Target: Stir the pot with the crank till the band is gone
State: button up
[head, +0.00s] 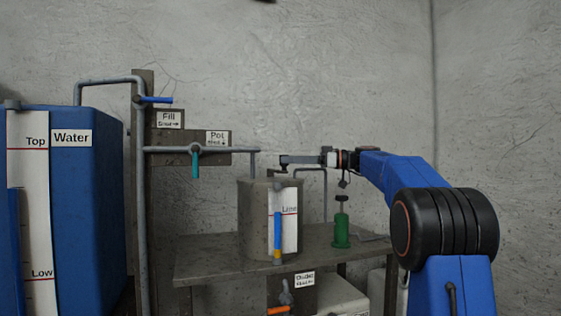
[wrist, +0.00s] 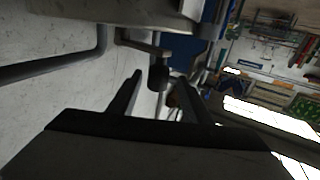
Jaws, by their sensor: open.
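The grey pot (head: 256,225) stands on the metal table. Its sight tube (head: 277,228) shows blue above and an orange-yellow band (head: 277,250) at the bottom, beside a white "Lime" scale (head: 291,232). In the wrist view, the crank (wrist: 141,42) is a short metal arm with a dark knob (wrist: 158,78). My gripper (wrist: 160,77) is open, with one finger on each side of the knob in the picture; I cannot tell whether they touch it. In the head view, my gripper (head: 284,160) is above the pot's top, where the crank is hard to make out.
A green bottle (head: 341,230) stands right of the pot. A spout pipe (head: 200,150) with a teal handle (head: 195,165) comes down at the pot's left. A blue water tank (head: 100,200) is at far left. An orange outlet handle (head: 278,311) is below.

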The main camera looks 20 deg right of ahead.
jog(key=v, duration=1.2)
jog(key=shift+s+d, duration=0.25)
